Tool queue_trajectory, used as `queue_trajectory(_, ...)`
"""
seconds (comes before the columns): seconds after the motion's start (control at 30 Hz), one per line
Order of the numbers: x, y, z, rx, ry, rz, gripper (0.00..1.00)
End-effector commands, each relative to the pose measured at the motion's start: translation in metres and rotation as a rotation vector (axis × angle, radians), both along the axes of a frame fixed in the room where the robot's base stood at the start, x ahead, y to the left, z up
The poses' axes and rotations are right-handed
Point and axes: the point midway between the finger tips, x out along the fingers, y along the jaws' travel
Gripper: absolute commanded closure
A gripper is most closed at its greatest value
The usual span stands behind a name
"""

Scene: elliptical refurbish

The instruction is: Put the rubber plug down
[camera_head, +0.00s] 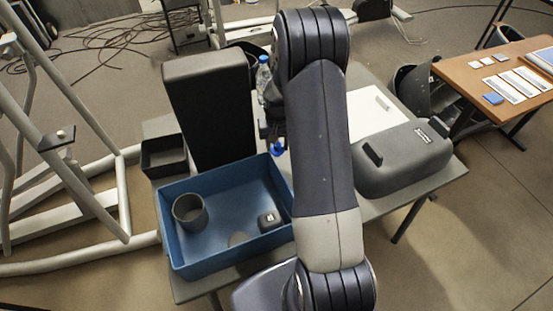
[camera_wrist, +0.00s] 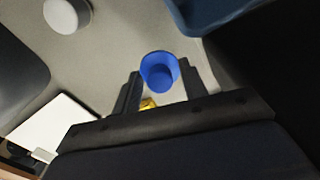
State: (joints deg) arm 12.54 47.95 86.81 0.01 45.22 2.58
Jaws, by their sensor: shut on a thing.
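The rubber plug, a blue round piece with a hollow-looking end (camera_wrist: 160,70), sits between the two dark fingers of my gripper (camera_wrist: 158,84) in the wrist view. The fingers are shut on its sides. In the head view its blue shows (camera_head: 277,149) just below my gripper (camera_head: 271,134), beside the blue bin's back right corner. The grey table top (camera_wrist: 110,50) lies beneath the plug in the wrist view. I cannot tell the exact gap between plug and table. My arm hides part of the table in the head view.
A blue bin (camera_head: 180,254) holds a grey cup (camera_head: 190,213) and a small dark block (camera_head: 269,221). A tall black box (camera_head: 208,110), a bottle (camera_head: 263,75), a white sheet (camera_head: 368,113) and a grey case (camera_head: 402,160) stand around. A pale round piece (camera_wrist: 67,15) is on the table.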

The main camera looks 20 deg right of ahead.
Motion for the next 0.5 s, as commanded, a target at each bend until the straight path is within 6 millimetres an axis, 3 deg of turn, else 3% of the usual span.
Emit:
queue_trajectory(0.03, 0.000, -0.001, -0.009, 0.000, 0.000, 0.000, 0.80)
queue_trajectory(0.27, 0.001, -0.001, -0.023, 0.000, 0.000, -0.001, 0.80)
queue_trajectory(0.5, 0.003, -0.004, -0.058, 0.000, 0.000, -0.002, 0.80)
